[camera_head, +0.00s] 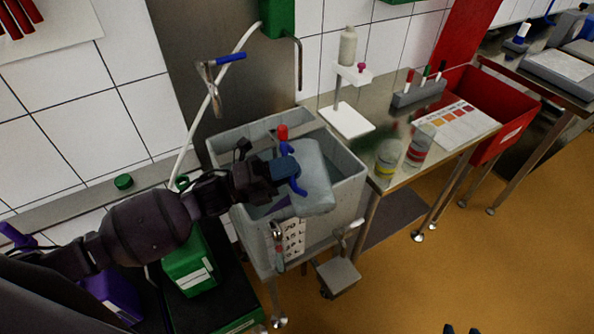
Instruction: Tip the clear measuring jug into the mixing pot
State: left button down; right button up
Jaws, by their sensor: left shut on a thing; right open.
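My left gripper (287,168), with bright blue fingers, is shut on a pale, see-through blue-grey vessel (316,178), which looks like the measuring jug. The vessel is tilted over a grey rectangular tub (349,190) on metal legs. I cannot tell whether this tub is the mixing pot or whether a pot is hidden inside it behind the vessel and my arm. No liquid can be made out. Two small dark tips at the bottom edge appear to be my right gripper (461,330), apart and empty, away from the tub.
A steel table (394,177) right of the tub bears two banded jars, a white stand, a pen rack (419,93) and a colour chart (455,123). A red crate (516,112) stands beyond. A green box (190,265) is at lower left. Orange floor at right is clear.

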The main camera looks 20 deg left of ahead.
aim_at(281, 145)
pick_arm(q)
jog(key=shift+w+a+n, duration=0.15)
jog(key=shift+w+n, duration=0.05)
jog(key=shift+n, duration=0.1)
pick_arm(e)
jog(key=shift+s+f, duration=0.1)
jog(key=shift+s, duration=0.05)
pick_arm(q)
jog(key=shift+w, duration=0.1)
jog(key=shift+w+a+n+t, duration=0.15)
jog(key=shift+w+n+t, duration=0.05)
jog(key=shift+n+t, duration=0.25)
jog(key=shift+w+a+r+n, duration=0.1)
jog(key=shift+n, duration=0.15)
pick_arm(e)
jog(key=shift+w+a+r, duration=0.1)
jog(key=shift+w+r, duration=0.5)
jog(key=shift+r, duration=0.1)
pick_arm(q)
jog(key=shift+w+a+r+p, duration=0.1)
jog(key=shift+w+r+p, duration=0.05)
jog(key=shift+p, duration=0.25)
jog(key=shift+w+a+r+n+t, duration=0.1)
jog(key=shift+w+r+n+t, duration=0.15)
jog(key=shift+n, duration=0.35)
pick_arm(e)
jog(key=shift+s+f, duration=0.15)
jog(key=shift+s, duration=0.5)
